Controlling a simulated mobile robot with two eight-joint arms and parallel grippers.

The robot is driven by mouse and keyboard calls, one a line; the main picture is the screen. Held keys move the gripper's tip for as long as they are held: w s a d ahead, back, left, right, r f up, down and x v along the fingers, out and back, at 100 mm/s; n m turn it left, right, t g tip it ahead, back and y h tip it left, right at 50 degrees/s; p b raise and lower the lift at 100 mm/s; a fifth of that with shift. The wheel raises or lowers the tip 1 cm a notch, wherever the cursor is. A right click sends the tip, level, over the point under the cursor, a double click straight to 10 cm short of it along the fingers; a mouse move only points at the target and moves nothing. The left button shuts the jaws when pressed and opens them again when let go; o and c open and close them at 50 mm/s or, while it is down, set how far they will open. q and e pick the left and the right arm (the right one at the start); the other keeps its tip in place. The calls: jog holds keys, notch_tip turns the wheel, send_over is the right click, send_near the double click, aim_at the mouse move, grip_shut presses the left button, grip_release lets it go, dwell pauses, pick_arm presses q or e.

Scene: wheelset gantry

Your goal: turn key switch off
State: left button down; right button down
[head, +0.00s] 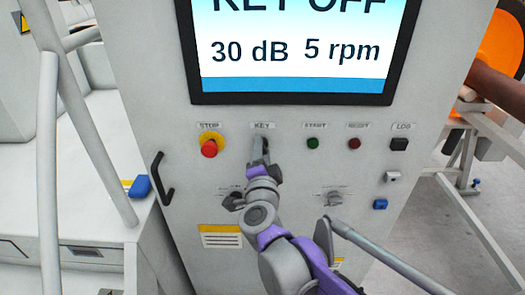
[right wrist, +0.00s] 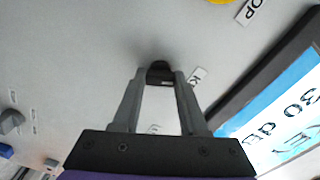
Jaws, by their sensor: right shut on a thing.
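The key switch (right wrist: 160,70) is a small dark part on the grey panel, seen between the fingertips in the right wrist view. In the head view it is mostly hidden behind my right gripper (head: 261,153), below the KEY label (head: 263,126). My right gripper is shut on the key switch, with one finger on each side of it. The screen (head: 292,55) above reads "KEY OFF", "30 dB" and "5 rpm". My left gripper is not in view.
A red stop button (head: 209,148) on a yellow base is left of the key. A green button (head: 312,143), a red button (head: 354,143) and a black switch (head: 399,144) are to the right. A knob (head: 334,198) sits lower. A black handle (head: 161,178) is at the panel's left edge.

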jog(key=shift+n, duration=0.7)
jog(key=shift+c, duration=2.2)
grip_release()
jog(key=s, duration=1.1)
jog(key=shift+w, duration=0.1)
